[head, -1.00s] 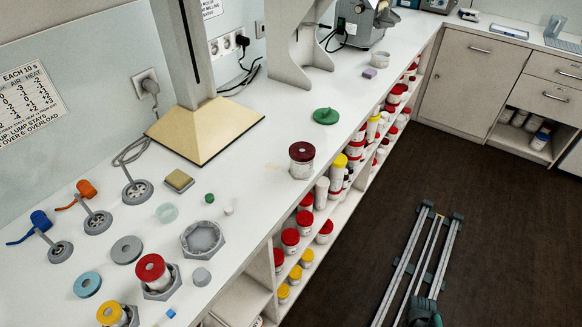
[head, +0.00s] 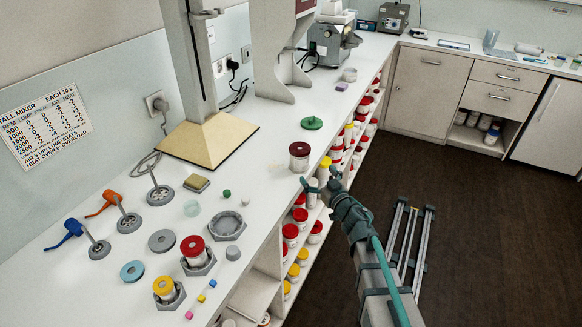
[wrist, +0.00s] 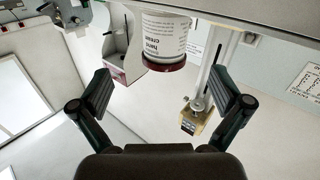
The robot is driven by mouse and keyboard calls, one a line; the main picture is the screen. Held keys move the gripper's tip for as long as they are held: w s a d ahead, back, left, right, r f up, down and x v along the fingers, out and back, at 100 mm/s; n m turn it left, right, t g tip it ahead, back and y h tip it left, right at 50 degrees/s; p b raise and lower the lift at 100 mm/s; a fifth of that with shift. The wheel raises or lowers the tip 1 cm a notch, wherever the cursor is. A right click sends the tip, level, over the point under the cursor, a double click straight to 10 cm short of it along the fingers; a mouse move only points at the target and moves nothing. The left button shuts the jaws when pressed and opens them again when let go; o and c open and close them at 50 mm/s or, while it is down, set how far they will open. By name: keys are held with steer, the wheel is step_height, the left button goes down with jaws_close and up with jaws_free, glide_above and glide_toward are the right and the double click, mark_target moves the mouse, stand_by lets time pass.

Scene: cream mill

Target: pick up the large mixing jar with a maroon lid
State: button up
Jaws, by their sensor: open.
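The large mixing jar (head: 299,158), white with a maroon lid, stands upright on the white counter near its front edge. In the wrist view the jar (wrist: 165,38) appears upside down, its printed label and maroon lid showing beyond and between my spread fingers. My gripper (head: 321,180) is open and empty, just in front of the jar at the counter's edge, apart from it. In the wrist view both fingers of my gripper (wrist: 160,92) are wide apart with nothing between them.
A green lid (head: 312,123) lies behind the jar. A mixer stand with a tan base (head: 207,140) is to the left. A red-lidded jar (head: 193,248) and yellow-lidded jar (head: 164,287) sit in holders nearer. Shelves below the counter hold several jars.

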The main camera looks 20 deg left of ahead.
mark_target(305, 162)
steer(key=shift+y, duration=0.3)
steer(key=x, duration=0.5)
steer(key=shift+a+p, duration=0.25)
steer(key=shift+p, duration=0.05)
steer(key=shift+f+p+x, duration=0.2)
steer(key=shift+p+x, duration=0.05)
steer(key=shift+x, duration=1.2)
steer(key=shift+f+p+x, duration=0.2)
steer(key=shift+p+x, duration=0.05)
steer(key=shift+x, duration=1.2)
steer(key=shift+s, duration=0.15)
steer(key=c, duration=1.3)
steer(key=shift+c, duration=0.4)
steer(key=shift+r, duration=0.1)
